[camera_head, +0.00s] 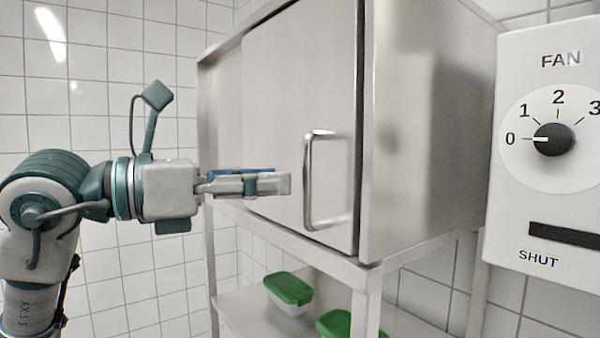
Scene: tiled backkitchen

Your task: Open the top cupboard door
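The steel cupboard stands on a metal frame, and its front door (275,110) looks shut. A vertical bar handle (309,185) is fixed near the door's right edge. My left gripper (287,183) reaches in from the left, in front of the door. Its fingertips point right and appear just left of the handle, at about mid-handle height, with a small gap in the picture. The fingers are seen side-on and overlap, so their opening is unclear. Nothing shows held in them. My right gripper is out of view.
A white control panel (555,235) with a FAN dial (553,140) set at 0 is at the right. Two green-lidded containers (289,288) (340,324) sit on the shelf (245,302) below. White tiled walls are behind.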

